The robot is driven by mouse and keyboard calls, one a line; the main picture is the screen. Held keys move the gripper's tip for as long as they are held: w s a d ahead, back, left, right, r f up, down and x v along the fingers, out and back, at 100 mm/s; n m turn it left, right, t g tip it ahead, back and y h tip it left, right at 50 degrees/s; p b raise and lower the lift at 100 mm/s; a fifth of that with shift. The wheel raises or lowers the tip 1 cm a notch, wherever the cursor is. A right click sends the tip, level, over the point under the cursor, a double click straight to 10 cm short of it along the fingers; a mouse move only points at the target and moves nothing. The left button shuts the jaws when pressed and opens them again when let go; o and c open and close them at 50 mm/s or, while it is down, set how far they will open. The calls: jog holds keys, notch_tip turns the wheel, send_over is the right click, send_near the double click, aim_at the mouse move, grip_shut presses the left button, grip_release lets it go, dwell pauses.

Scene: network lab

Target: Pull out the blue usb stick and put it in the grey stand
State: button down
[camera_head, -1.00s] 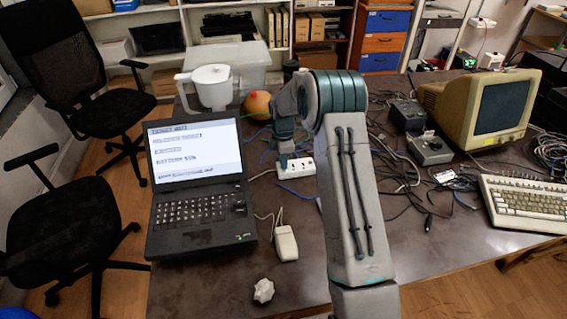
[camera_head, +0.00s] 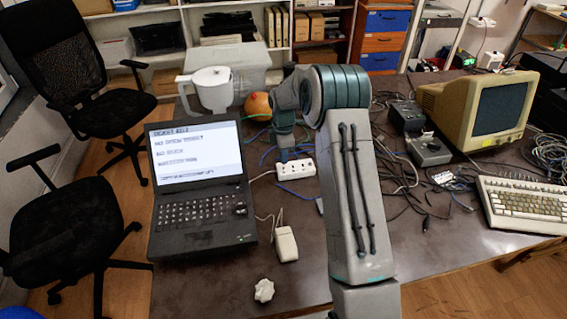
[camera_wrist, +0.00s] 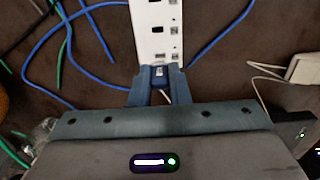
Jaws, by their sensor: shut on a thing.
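The blue usb stick (camera_wrist: 159,72) shows in the wrist view between my fingertips, at the near end of a white socket strip (camera_wrist: 157,25). My gripper (camera_wrist: 158,80) is shut on the stick. Whether the stick is still plugged into the strip or just clear of it, I cannot tell. In the head view my gripper (camera_head: 285,158) points down at the left part of the white strip (camera_head: 299,170), and the stick is hidden there.
An open laptop (camera_head: 198,190) and a beige mouse (camera_head: 285,244) lie left of my arm. Loose cables (camera_head: 398,170) cover the table right of the strip. A beige monitor (camera_head: 480,110) and a keyboard (camera_head: 520,204) stand at the right.

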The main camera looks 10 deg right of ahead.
jog(key=shift+r+p, duration=0.7)
jog(key=shift+r, duration=0.75)
jog(key=shift+r, duration=0.15)
jog(key=shift+r+p, duration=1.15)
jog(key=shift+r, duration=0.7)
